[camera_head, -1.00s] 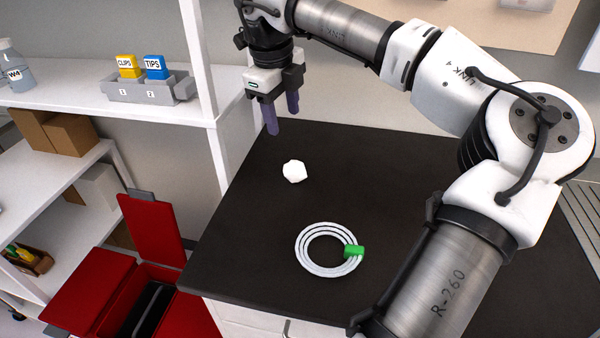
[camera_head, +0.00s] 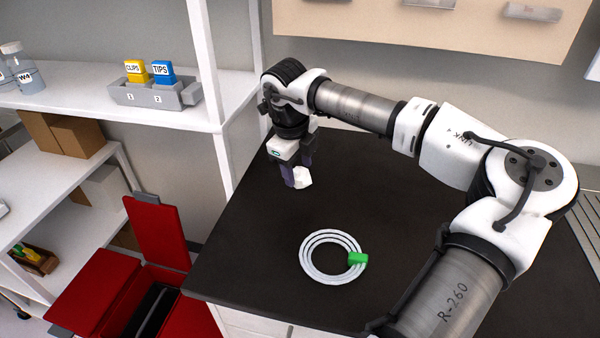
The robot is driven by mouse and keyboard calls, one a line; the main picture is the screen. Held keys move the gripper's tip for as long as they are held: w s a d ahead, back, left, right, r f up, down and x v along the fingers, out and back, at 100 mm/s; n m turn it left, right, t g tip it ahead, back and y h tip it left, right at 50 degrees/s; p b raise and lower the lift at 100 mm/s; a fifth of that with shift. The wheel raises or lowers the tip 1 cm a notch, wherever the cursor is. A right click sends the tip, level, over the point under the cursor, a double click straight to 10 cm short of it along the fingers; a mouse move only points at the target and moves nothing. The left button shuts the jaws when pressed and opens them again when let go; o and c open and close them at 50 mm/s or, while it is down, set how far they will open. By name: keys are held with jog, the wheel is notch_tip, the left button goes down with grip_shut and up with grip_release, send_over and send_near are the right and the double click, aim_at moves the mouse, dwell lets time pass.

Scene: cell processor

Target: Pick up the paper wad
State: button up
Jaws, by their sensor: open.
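The paper wad (camera_head: 303,178) is a small white crumpled lump on the dark worktop (camera_head: 240,255), towards its far left part. My gripper (camera_head: 297,176) points down at the wad, with its purple fingers low beside it. One finger shows at the wad's left and the other is partly behind it. The jaws are open. I cannot tell whether the wad lies fully between the fingers or whether they touch it.
A coiled white tube (camera_head: 308,262) with a green clip (camera_head: 358,259) lies nearer on the worktop. A red open bin (camera_head: 98,290) stands to the left. Shelves hold a grey rack (camera_head: 150,95) with yellow and blue boxes. A white post (camera_head: 211,70) rises left of my gripper.

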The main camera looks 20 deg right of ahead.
aim_at(299, 169)
jog(key=shift+w+d+f, duration=0.15)
jog(key=shift+f, duration=0.9)
jog(key=c, duration=0.6)
jog(key=shift+r, duration=0.15)
notch_tip(299, 169, up, 20)
jog(key=shift+f+b, duration=0.1)
jog(key=shift+b, duration=1)
